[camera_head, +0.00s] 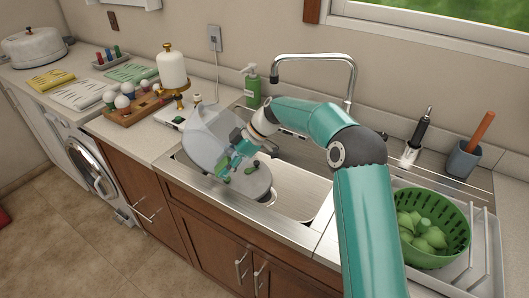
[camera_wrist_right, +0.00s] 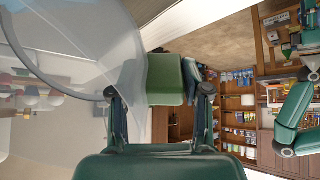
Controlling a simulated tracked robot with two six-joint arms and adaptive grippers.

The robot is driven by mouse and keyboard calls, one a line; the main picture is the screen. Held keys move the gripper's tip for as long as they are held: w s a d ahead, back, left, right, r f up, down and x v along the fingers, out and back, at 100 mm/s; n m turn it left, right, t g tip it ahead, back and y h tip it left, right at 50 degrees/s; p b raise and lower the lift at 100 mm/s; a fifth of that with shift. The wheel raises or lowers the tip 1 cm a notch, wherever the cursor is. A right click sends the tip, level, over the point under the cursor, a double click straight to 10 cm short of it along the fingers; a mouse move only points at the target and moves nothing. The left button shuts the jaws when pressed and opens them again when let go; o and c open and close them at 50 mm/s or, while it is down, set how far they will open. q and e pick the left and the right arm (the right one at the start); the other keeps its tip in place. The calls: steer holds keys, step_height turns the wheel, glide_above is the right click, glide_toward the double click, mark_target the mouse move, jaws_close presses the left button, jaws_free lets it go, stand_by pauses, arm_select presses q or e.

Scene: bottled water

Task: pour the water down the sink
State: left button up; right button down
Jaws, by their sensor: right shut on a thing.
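A large clear, faintly grey vessel (camera_head: 208,130) is tilted over the sink (camera_head: 300,190) in the head view. Its curved wall and rim (camera_wrist_right: 75,45) fill the left of the right wrist view. My right gripper (camera_head: 240,152) is shut on the vessel's green handle (camera_wrist_right: 165,80), with one finger on each side of it. A grey round face (camera_head: 248,182) shows low over the basin; I cannot tell whether it is the vessel's end. No water stream can be made out. My left gripper is not in view.
The tap (camera_head: 318,58) arches behind the sink, with a green soap bottle (camera_head: 251,88) beside it. A green colander (camera_head: 435,228) stands on the right drainer. The basin's right part is clear.

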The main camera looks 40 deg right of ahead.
steer(key=shift+r, duration=0.1)
steer(key=shift+d, duration=0.1)
steer(key=shift+s+d+y+b, duration=0.15)
steer(key=shift+y+b, duration=0.2)
steer(key=shift+y, duration=0.05)
